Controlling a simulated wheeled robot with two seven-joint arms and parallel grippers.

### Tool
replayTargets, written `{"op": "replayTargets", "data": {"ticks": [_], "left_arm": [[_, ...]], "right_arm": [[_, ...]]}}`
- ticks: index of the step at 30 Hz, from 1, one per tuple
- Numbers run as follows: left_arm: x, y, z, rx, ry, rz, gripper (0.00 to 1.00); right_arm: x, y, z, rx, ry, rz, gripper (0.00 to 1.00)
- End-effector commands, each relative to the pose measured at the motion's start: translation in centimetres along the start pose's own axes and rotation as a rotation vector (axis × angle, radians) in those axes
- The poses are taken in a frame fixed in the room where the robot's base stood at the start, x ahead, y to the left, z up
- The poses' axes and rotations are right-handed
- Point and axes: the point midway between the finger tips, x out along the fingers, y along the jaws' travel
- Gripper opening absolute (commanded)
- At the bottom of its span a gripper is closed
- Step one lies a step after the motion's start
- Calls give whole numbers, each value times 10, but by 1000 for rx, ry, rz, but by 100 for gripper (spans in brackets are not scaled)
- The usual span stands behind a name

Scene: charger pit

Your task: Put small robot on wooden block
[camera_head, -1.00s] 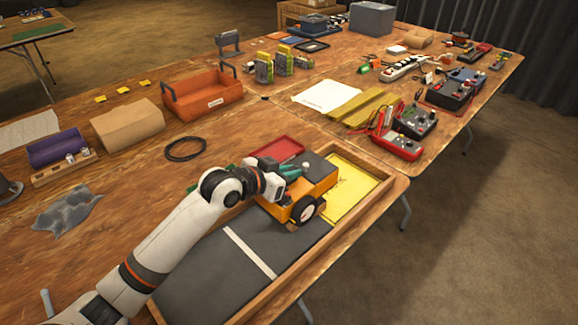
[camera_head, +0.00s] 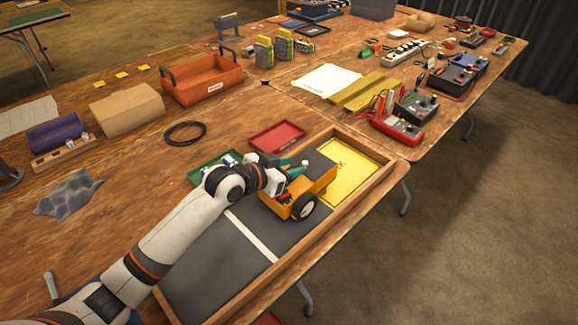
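The small robot (camera_head: 312,186) is an orange wheeled vehicle with a dark top and a black-and-white wheel. It shows over the middle of a wooden-rimmed tray, between the dark mat and the yellow sheet. My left gripper (camera_head: 292,172) is at its near left end, with teal fingers that appear shut on its upper part. I cannot tell whether the wheels touch the mat. I cannot make out a plain wooden block for sure; the robot and arm hide part of the tray. My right gripper is not in view.
The wooden-rimmed tray (camera_head: 385,172) holds a dark mat (camera_head: 215,262) and a yellow sheet (camera_head: 347,172). A red tray (camera_head: 277,136) and a green tray (camera_head: 210,170) lie behind it. An orange bin (camera_head: 205,82), black cable (camera_head: 185,133) and yellow strips (camera_head: 360,91) are farther back.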

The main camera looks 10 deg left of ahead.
Motion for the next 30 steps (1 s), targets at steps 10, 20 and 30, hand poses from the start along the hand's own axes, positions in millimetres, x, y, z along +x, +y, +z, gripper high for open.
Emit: {"op": "replayTargets", "data": {"ticks": [10,20,30], "left_arm": [[-21,1,3,1,1,1,36],[-91,0,2,4,2,1,36],[-121,0,4,0,0,0,36]], "right_arm": [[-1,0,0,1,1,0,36],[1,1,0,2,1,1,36],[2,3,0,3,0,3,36]]}}
